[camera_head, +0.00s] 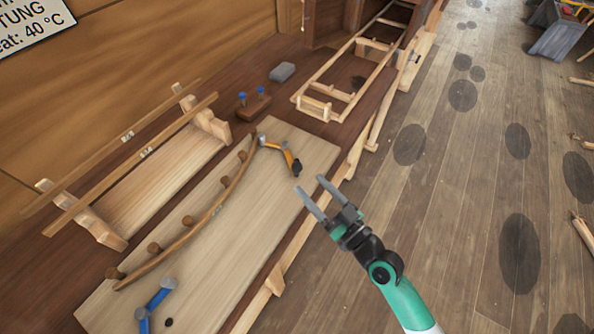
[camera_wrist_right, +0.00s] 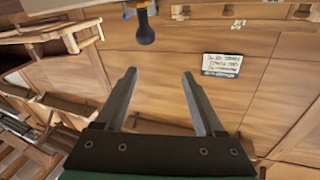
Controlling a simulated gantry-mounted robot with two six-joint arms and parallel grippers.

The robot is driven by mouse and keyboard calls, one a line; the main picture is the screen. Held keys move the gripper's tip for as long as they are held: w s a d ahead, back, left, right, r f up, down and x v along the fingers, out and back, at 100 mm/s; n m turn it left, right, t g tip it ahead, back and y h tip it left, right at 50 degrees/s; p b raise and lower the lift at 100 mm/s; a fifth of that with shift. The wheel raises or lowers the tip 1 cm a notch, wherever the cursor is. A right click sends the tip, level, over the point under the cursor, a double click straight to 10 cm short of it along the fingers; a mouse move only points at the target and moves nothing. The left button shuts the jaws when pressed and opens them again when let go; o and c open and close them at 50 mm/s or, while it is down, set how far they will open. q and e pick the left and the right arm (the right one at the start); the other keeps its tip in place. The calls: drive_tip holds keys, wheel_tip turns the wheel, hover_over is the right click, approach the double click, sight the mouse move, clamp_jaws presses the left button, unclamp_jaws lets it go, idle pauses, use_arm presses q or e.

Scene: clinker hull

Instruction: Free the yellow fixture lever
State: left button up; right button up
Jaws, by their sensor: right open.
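The yellow fixture lever (camera_head: 290,158) sits near the far right corner of the pale board (camera_head: 240,262), by the end of a curved wooden strip (camera_head: 202,222). Its dark knob (camera_head: 297,169) points toward my right gripper (camera_head: 309,184). The right gripper is open and empty, its fingertips just short of the knob and apart from it. In the right wrist view a dark knob (camera_wrist_right: 146,34) hangs beyond the open fingers (camera_wrist_right: 159,73), nearer the left finger. My left gripper is not in view.
A blue lever (camera_head: 157,298) is at the board's near left end. Round wooden pegs line the strip. A wooden rack (camera_head: 160,178) stands left, with a small block with blue pins (camera_head: 254,107) and a grey block (camera_head: 282,72) behind.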

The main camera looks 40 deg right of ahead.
sight(296, 167)
wheel_tip(296, 167, down, 4)
drive_tip(key=s+d+g, duration=0.1)
drive_tip(key=s, duration=0.2)
drive_tip(key=shift+m+h, duration=0.3)
drive_tip(key=shift+h, duration=0.1)
drive_tip(key=w, duration=0.4)
drive_tip(key=w+d, duration=0.1)
drive_tip(key=w, duration=0.3)
drive_tip(key=w+d+p, duration=0.1)
drive_tip(key=w, duration=0.3)
drive_tip(key=shift+w+r, duration=0.2)
drive_tip(key=shift+r, duration=0.05)
clamp_jaws()
